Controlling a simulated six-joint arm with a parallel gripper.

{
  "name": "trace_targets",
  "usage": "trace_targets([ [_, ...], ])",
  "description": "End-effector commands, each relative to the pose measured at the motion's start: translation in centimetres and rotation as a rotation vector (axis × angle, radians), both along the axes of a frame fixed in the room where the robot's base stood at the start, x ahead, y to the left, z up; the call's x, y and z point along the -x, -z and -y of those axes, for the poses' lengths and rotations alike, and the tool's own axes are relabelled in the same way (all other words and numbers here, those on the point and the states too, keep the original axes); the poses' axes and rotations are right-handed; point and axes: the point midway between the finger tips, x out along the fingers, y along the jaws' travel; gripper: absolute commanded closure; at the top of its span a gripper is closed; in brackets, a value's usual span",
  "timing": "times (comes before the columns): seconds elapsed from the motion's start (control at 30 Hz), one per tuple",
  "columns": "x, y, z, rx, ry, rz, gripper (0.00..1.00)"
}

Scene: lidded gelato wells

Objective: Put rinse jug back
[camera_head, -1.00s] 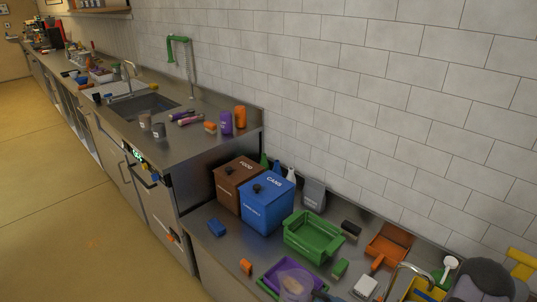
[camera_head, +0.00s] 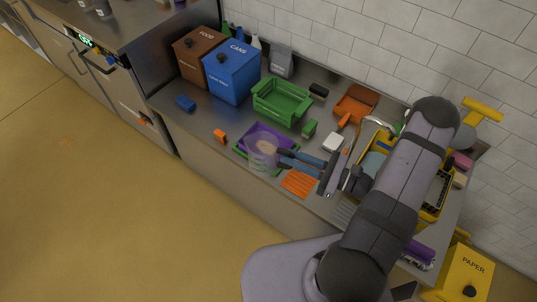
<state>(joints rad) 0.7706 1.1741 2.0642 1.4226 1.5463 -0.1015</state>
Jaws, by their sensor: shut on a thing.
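The rinse jug (camera_head: 264,153) is a clear, faintly pinkish vessel. It shows in front of a purple tray (camera_head: 284,136), which has a green tray edge around or under it. I cannot tell whether the jug touches the tray or hangs above it. My gripper (camera_head: 288,160) reaches in from the right, with two bluish finger shapes at the jug's right side. It is shut on the jug. The exact grip point is small and partly hidden.
A green crate (camera_head: 281,103), blue cans bin (camera_head: 232,72) and brown food bin (camera_head: 198,58) stand behind to the left. An orange dustpan (camera_head: 356,104), white block (camera_head: 333,142) and orange slatted mat (camera_head: 299,183) lie close by. Bare steel counter shows at the left.

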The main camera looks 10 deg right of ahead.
Motion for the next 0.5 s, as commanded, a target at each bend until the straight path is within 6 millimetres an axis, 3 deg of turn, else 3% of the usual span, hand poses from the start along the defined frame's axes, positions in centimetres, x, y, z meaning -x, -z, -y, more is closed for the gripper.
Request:
trace_targets([
  [0.27,0.0,0.8,0.5,-0.001,0.014,0.001,1.0],
  [0.5,-0.2,3.9,3.3,0.0,0.082,0.001,1.0],
])
